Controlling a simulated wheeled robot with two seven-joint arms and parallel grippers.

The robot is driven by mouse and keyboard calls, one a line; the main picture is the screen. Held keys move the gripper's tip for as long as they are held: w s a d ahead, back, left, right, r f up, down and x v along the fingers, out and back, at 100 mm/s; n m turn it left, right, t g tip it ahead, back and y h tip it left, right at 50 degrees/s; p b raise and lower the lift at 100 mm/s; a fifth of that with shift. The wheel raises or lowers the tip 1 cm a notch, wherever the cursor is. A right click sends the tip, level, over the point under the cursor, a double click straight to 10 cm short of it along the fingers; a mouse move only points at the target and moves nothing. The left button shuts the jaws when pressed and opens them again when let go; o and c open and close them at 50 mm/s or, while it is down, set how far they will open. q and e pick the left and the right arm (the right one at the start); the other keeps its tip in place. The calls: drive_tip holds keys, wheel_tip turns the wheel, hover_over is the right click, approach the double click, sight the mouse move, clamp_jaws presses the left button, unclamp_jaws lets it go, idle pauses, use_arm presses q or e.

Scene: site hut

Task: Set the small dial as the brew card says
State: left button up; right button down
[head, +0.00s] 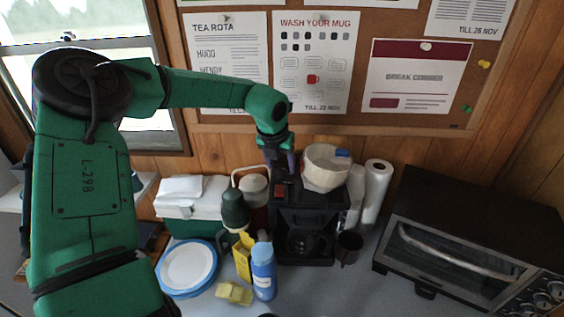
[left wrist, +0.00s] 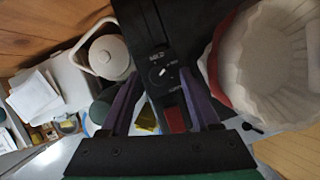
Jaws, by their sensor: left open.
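The dark coffee maker (head: 303,222) stands on the counter against the wall. The small dial (left wrist: 160,73) is on its black top, with a white pointer mark slanting to the upper right in the left wrist view. Small white lettering surrounds it; one label looks like "MILD", the rest is too small to read surely. My left gripper (head: 284,160) points down over the coffee maker's top. Its purple fingers are open (left wrist: 158,76), one either side of the dial in that view; I cannot tell whether they touch it. I cannot make out a brew card. My right gripper is out of view.
A red switch (left wrist: 174,119) is beside the dial. White paper filters (head: 326,167) sit close on the right. A paper roll (head: 376,190), dark mug (head: 348,246) and toaster oven (head: 458,245) stand further right. A blue bottle (head: 263,272) and plates (head: 188,267) are in front and left.

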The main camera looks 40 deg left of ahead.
use_arm(q)
drive_tip(key=shift+w+a+f, duration=0.1)
drive_tip(key=shift+w+f, duration=0.1)
drive_tip(key=shift+f, duration=0.35)
drive_tip(key=shift+s+f, duration=0.1)
drive_tip(key=shift+s, duration=0.25)
drive_tip(key=shift+c, duration=0.9)
drive_tip(key=shift+w, duration=0.15)
clamp_jaws()
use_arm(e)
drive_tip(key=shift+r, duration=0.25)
